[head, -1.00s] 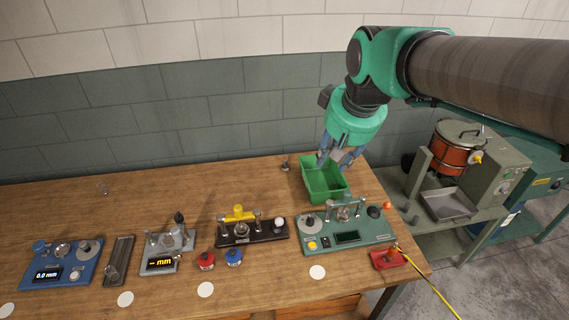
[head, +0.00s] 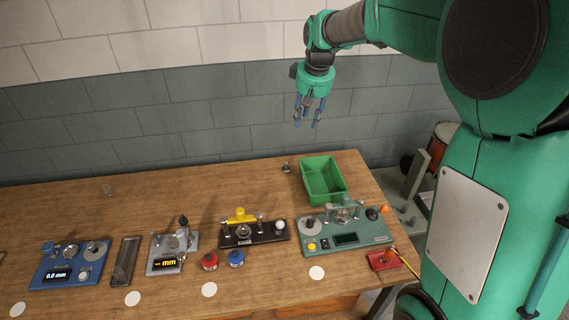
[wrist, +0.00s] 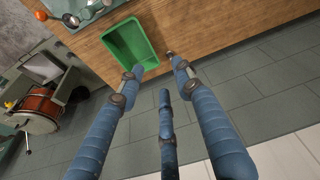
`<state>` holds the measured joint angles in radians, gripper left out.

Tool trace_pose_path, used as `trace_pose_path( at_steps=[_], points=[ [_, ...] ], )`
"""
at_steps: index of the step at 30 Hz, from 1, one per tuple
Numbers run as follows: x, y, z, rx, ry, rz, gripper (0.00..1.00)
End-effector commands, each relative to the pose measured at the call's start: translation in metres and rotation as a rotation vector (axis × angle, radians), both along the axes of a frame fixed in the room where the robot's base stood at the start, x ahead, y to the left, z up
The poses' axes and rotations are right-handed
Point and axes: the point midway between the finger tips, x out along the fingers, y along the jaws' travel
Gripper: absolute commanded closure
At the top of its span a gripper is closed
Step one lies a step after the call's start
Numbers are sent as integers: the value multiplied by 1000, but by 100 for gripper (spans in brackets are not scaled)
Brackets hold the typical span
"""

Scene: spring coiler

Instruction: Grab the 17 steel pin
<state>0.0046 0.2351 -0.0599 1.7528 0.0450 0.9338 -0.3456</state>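My gripper (head: 307,115) hangs in the air in front of the wall, high above the back of the bench, fingers pointing down. In the wrist view its blue fingers (wrist: 155,88) are spread apart with nothing between them. A small upright dark metal piece (head: 286,168) stands on the bench left of the green bin; it also shows beside the bin in the wrist view (wrist: 170,53). No number is readable, so I cannot tell which piece is the 17 steel pin.
The open green bin (head: 309,181) looks empty. Along the front of the wooden bench (head: 190,196) stand a blue gauge (head: 43,277), a grey gauge (head: 160,254), a black fixture (head: 240,241) with a yellow top, and a green device (head: 376,235). The back middle is clear.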

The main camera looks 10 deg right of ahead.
Motion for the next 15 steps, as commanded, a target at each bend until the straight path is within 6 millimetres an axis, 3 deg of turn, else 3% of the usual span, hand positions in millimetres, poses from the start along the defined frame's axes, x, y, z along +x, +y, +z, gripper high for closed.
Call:
trace_pose_path(
  at_steps=[3,15],
  points=[
    [30,0,-13,-3,17,21,65],
    [118,1,-70,-13,61,92,65]
  ],
)
